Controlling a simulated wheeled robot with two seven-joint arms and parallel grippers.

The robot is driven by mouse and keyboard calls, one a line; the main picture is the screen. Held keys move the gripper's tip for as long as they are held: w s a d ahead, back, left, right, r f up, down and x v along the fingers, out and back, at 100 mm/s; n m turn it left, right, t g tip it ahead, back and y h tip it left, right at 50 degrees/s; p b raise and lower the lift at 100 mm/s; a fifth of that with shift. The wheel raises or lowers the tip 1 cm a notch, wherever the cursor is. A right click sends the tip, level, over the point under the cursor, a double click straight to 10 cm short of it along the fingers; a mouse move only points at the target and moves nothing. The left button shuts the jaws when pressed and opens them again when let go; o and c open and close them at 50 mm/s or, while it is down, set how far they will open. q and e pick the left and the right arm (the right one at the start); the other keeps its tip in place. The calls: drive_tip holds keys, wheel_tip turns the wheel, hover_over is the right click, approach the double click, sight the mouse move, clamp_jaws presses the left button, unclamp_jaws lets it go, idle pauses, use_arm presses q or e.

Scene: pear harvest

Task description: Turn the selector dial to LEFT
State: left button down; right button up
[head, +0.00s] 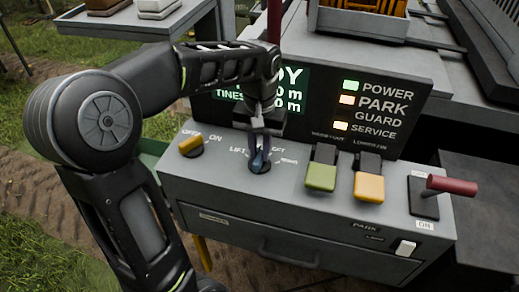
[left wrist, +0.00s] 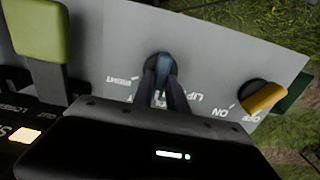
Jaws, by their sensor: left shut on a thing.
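The selector dial (head: 260,164) is a dark blue lever-like knob on a round black base on the sloped grey panel. Labels around it read LIFT at its left, a partly hidden word ending in EFT behind it, and a small word at its right. My left gripper (head: 262,140) reaches down from above and is shut on the knob. In the left wrist view the knob (left wrist: 163,66) stands between the two dark fingers (left wrist: 162,88). The fingers hide part of the labels, and I cannot tell exactly which mark the knob points to. My right gripper is not in view.
A yellow OFF/ON knob (head: 191,144) sits left of the dial. A display (head: 350,105) with lit POWER, PARK and SERVICE lamps rises behind.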

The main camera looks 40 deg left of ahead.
use_arm(q)
drive_tip(key=m, duration=0.3)
drive_tip(key=shift+m, duration=0.3)
idle(0.4)
drive_tip(key=c, duration=1.3)
unclamp_jaws()
